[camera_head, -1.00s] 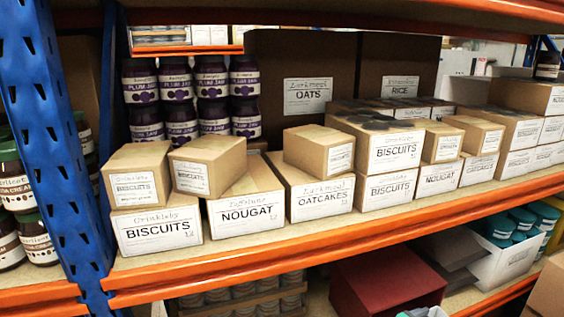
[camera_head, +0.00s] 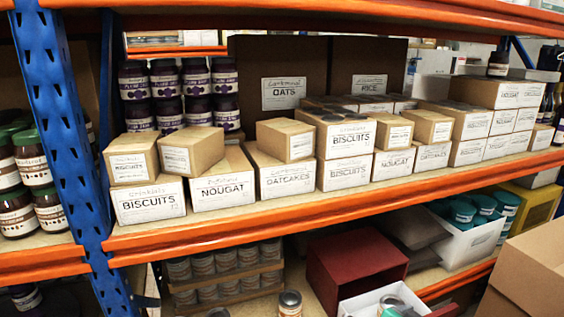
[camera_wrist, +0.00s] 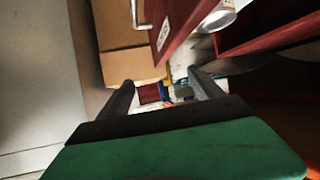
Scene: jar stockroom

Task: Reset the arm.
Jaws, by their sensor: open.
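My gripper (camera_wrist: 162,92) shows in the wrist view. Its two dark fingers stand apart with nothing between them, in front of a green and black palm. Beyond the fingertips are a small dark red patch and some white and yellow things, too small to make out. A red panel or box (camera_wrist: 180,22) with a white label lies just above the fingers, and a brown cardboard surface (camera_wrist: 122,40) is to the upper left. My gripper does not show in the head view.
An orange-edged shelf (camera_head: 300,214) holds cardboard boxes, such as a nougat box (camera_head: 222,186), and plum jam jars (camera_head: 196,78). Below are a red box (camera_head: 352,262), a white bin (camera_head: 468,246) and tins (camera_head: 224,262). A blue upright (camera_head: 62,150) stands left. A large carton (camera_head: 535,270) is lower right.

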